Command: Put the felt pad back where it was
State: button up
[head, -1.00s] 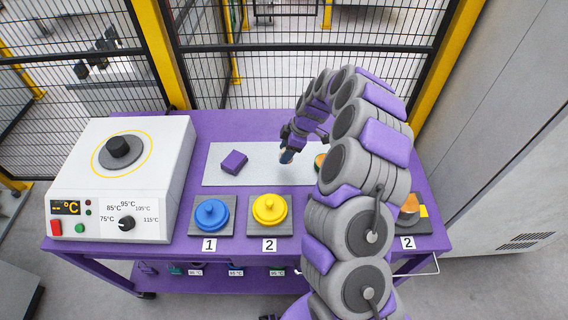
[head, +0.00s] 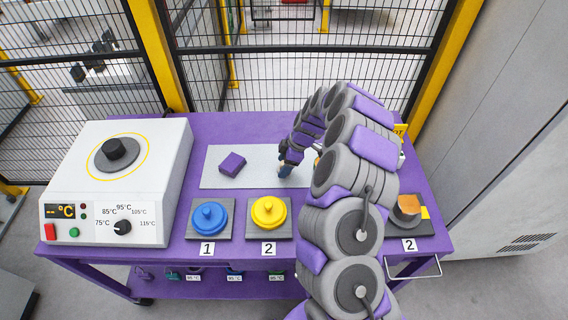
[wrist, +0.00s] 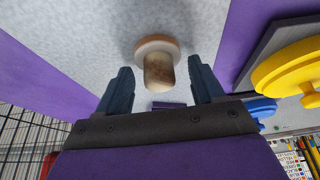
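A round tan disc with a pale wooden knob (wrist: 158,65) stands on the light grey mat in the wrist view. In the head view only a sliver of it (head: 318,161) shows beside my arm. A purple block (head: 232,164) lies on the mat's left part and appears small beyond the knob in the wrist view (wrist: 168,104). I cannot tell for certain which of these is the felt pad. My gripper (wrist: 160,68) is open, its dark fingers on either side of the knob with gaps visible. In the head view my gripper (head: 285,171) is low over the mat.
The grey mat (head: 216,180) lies on a purple cart (head: 160,215). Blue (head: 209,216) and yellow (head: 268,211) knobbed lids sit on dark plates in front. A white heater (head: 85,195) stands left. A copper-topped piece (head: 408,207) sits right, near a tall cabinet.

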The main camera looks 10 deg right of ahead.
jog(key=shift+o, duration=0.8)
jog(key=shift+r, duration=0.1)
jog(key=shift+r, duration=0.15)
jog(key=w+p+v, duration=0.1)
jog(key=p+v, duration=0.2)
jog(key=v, duration=0.9)
jog(key=s+a+r+m+g, duration=0.1)
jog(key=s+a+r+m, duration=0.1)
jog(key=s+a+r, duration=0.45)
jog(key=s+a+r+m, duration=0.2)
jog(key=s+a+r, duration=0.2)
jog(key=s+r, duration=0.55)
jog(key=s+d+m+h, duration=0.1)
jog(key=s+m, duration=0.3)
jog(key=s, duration=0.5)
jog(key=s+d+m+g+h, duration=0.1)
jog(key=s+d+m+h, duration=0.1)
jog(key=s, duration=0.8)
jog(key=s+d+m+h, duration=0.1)
jog(key=s+d+m, duration=0.1)
jog(key=s+m, duration=0.3)
jog(key=s, duration=0.4)
jog(key=shift+s+d+m+g+h, duration=0.2)
jog(key=shift+d+m+g+h, duration=0.1)
jog(key=shift+d, duration=0.05)
